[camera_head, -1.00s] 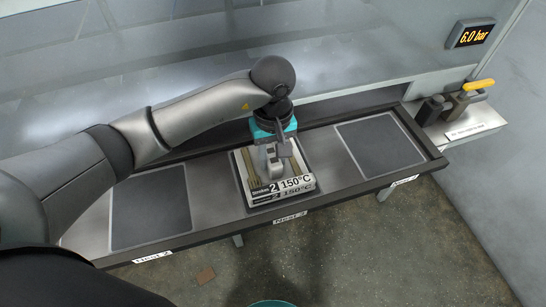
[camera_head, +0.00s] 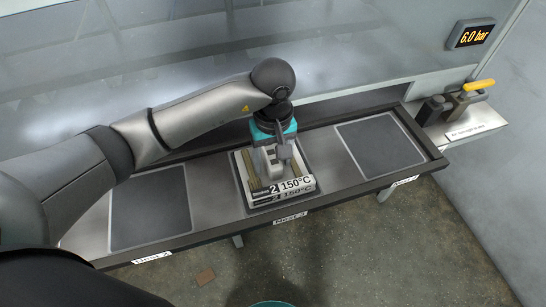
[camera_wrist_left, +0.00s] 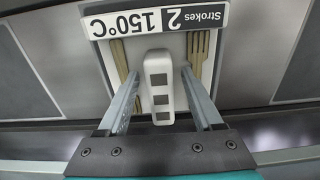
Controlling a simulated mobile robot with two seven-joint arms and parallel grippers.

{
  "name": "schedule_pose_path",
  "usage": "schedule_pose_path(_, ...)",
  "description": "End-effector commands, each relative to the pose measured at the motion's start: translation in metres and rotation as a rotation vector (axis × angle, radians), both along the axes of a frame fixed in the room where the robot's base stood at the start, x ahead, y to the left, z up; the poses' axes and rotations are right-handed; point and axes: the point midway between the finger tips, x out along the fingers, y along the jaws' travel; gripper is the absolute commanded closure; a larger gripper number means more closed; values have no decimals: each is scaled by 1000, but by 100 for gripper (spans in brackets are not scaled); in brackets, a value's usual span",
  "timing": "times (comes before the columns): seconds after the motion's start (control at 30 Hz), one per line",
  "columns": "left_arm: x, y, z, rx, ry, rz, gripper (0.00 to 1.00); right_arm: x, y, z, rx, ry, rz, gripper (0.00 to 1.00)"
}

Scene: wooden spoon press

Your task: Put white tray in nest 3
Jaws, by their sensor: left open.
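The white tray (camera_head: 307,183) sits at the middle nest, labelled Nest 3 (camera_head: 291,218), and appears to rest on its dark plate. It carries a "2 Strokes 150°C" label and wooden utensils, which also show on the tray in the left wrist view (camera_wrist_left: 153,20). A pale upright handle (camera_wrist_left: 157,88) with square holes rises from its middle. My left gripper (camera_head: 271,166) is open, pointing down. In the left wrist view its two fingers stand either side of the handle, with gaps visible. The right gripper is not in view.
Bare dark nest plates lie to the left (camera_head: 150,205) and right (camera_head: 380,145) of the tray. A dark raised rim (camera_head: 350,197) borders the bench. A glass panel stands behind. A yellow-handled valve (camera_head: 478,86) is at the far right.

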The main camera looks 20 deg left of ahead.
Motion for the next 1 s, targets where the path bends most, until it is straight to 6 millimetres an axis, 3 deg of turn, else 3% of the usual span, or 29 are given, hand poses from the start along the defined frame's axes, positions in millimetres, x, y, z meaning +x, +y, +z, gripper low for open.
schedule_pose_path(0.17, 2, 0, 25, -1, -6, 0, 33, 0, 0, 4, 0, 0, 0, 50)
schedule_pose_path(0.4, 2, 0, 79, 1, -7, -1, 33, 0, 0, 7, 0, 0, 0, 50)
schedule_pose_path(0.6, 1, 0, 110, -1, -3, 0, 33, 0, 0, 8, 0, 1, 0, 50)
schedule_pose_path(1.0, 0, 0, 122, 0, 0, 1, 33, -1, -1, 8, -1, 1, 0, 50)
